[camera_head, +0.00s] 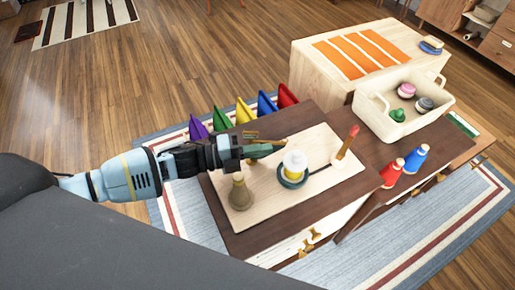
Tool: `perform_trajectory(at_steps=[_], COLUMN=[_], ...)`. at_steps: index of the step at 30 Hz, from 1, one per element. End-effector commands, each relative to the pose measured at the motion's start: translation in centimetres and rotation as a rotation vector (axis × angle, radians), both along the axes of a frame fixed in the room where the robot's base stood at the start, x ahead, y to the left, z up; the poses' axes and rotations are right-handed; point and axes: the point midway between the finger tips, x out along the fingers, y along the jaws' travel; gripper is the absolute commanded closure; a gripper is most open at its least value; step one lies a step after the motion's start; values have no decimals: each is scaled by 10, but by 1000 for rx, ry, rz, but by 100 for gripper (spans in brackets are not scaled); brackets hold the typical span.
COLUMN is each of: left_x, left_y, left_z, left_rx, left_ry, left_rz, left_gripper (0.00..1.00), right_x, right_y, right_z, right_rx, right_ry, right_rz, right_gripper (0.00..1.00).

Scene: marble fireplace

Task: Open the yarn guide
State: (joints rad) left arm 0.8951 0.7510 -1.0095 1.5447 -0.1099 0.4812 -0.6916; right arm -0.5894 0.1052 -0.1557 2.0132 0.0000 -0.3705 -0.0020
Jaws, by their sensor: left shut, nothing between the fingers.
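A pale wooden board (327,183) lies on the dark brown tabletop. It carries a brownish cone-shaped piece (240,193), a white and yellow spool (294,163) in a dark ring, and an upright stick with a red top (348,142). My left gripper (268,148) reaches in from the left over the board's far left part, shut and empty. A small tan or brass-coloured piece (251,134) shows just behind it. I cannot tell whether they touch, or which piece is the yarn guide. My right gripper is out of view.
Several coloured triangular pieces (243,111) stand in a row behind the table. Red and blue cones (390,173) stand right of the board. A cream bin (440,114) holds small spools. A wooden box (310,78) with orange stripes is behind.

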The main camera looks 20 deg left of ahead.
Motion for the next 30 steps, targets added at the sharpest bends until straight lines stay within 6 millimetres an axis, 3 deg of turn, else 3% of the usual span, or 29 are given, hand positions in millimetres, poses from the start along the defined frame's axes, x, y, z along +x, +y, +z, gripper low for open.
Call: perform_trajectory(at_steps=[8,21,30], left_x=[0,11,13], left_y=[-3,-4,-4], left_z=[1,1,0], left_rx=[-4,-2,0], left_ry=[0,0,0], left_rz=[34,259,255], left_gripper=[100,100,100], right_x=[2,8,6], right_y=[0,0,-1], right_z=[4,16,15], right_rx=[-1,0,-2], right_ry=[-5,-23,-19], right_rz=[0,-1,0], right_gripper=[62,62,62])
